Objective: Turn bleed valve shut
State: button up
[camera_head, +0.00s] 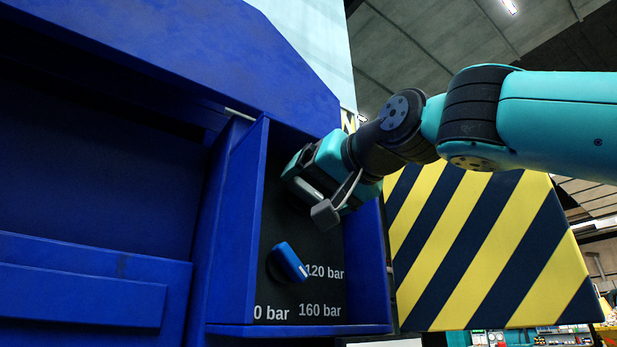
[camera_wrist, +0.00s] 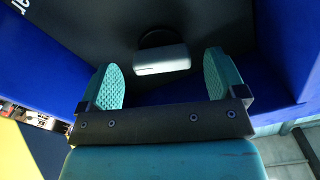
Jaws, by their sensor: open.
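A pale grey bar-shaped handle (camera_wrist: 161,59) on a dark round base sits on the black panel in the wrist view. No label on it is readable, but it is likely the bleed valve. My gripper (camera_wrist: 162,66) is open, with one teal finger pad on either side of the handle and gaps between. Whether the handle is fully between the pads in depth, I cannot tell. In the head view my gripper (camera_head: 314,188) reaches into the upper part of the blue recess and hides much of the handle there.
A blue knob (camera_head: 287,263) with a white mark stands below my gripper, pointing near the 120 bar label. The blue recess walls (camera_head: 240,225) enclose the panel closely. A yellow-and-black striped board (camera_head: 480,250) stands to the right.

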jog(key=shift+p+x, duration=0.5)
jog(key=shift+x, duration=1)
jog(key=c, duration=0.9)
jog(key=n, duration=0.4)
jog(key=shift+d+n+b, duration=0.1)
jog(key=shift+n+b, duration=0.2)
jog(key=shift+b, duration=0.05)
jog(key=o, duration=0.9)
jog(key=shift+s+d, duration=0.1)
